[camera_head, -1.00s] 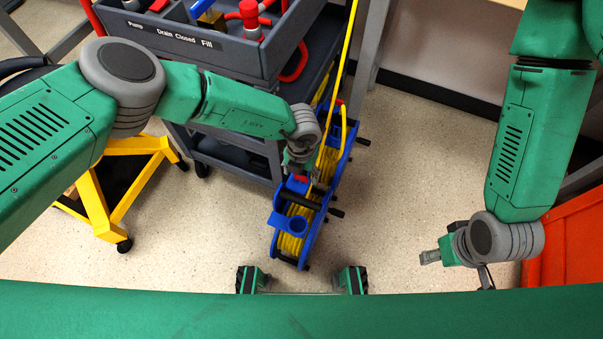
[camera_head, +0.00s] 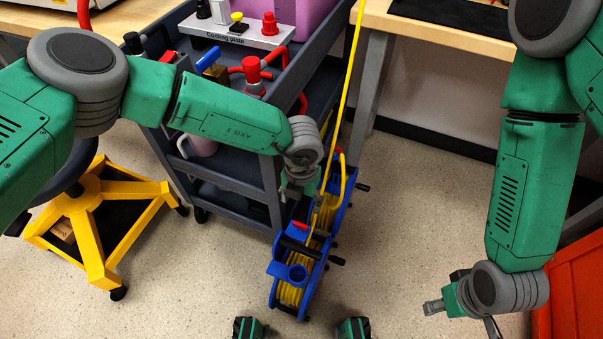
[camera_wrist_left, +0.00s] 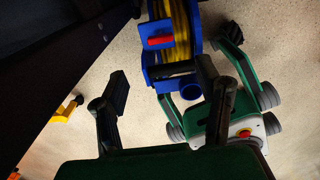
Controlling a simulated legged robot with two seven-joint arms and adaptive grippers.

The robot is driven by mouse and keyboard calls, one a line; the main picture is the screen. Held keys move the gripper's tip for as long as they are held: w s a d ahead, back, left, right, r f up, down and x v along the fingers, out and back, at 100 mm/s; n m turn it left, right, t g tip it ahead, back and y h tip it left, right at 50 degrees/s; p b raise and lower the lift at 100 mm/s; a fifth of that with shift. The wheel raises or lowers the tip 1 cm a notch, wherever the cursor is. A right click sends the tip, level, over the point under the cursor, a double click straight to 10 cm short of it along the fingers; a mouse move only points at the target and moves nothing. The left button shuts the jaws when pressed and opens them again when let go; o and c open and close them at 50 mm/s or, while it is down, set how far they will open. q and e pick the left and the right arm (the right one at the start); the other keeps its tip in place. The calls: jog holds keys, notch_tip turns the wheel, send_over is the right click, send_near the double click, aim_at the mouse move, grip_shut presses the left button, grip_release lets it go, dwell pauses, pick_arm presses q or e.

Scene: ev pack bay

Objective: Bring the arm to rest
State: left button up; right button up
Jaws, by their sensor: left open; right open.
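My left arm reaches in from the left in the head view, its hand beside the grey cart and just above the blue cable reel (camera_head: 296,277). My left gripper (camera_head: 302,192) is small and partly hidden there. In the left wrist view its two dark fingers (camera_wrist_left: 165,92) stand wide apart with nothing between them. The blue reel with yellow cable also shows beyond them (camera_wrist_left: 178,60). My right arm hangs down on the right side. My right gripper (camera_head: 440,303) is at the lower right over the floor, open, with nothing seen in it.
The grey cart (camera_head: 228,168) stands close to my left forearm. A yellow cable (camera_head: 345,85) runs up from the reel. A yellow wheeled stool base (camera_head: 95,232) is at the left, an orange box (camera_head: 570,295) at the lower right. A wooden bench (camera_head: 440,35) is behind. Floor between reel and right gripper is clear.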

pick_arm(q)
jog(key=s+a+m+t+y+p, duration=0.15)
jog(key=s+a+m, duration=0.25)
jog(key=a+m, duration=0.4)
jog(key=s+a+m+t+h+p, duration=0.1)
jog(key=s+a+m+t+p, duration=0.2)
jog(key=a+m, duration=0.5)
jog(key=s+a+r+m+g+p, duration=0.1)
jog(key=s+a+r+m+g, duration=0.1)
jog(key=s+a+m, duration=0.4)
jog(key=s+a+r+m+g+p, duration=0.1)
jog(key=s+a+r+m, duration=0.4)
jog(key=s+m, duration=0.5)
jog(key=shift+s+a+r+g, duration=0.15)
jog(key=shift+s+a+g, duration=0.35)
jog(key=shift+s, duration=0.45)
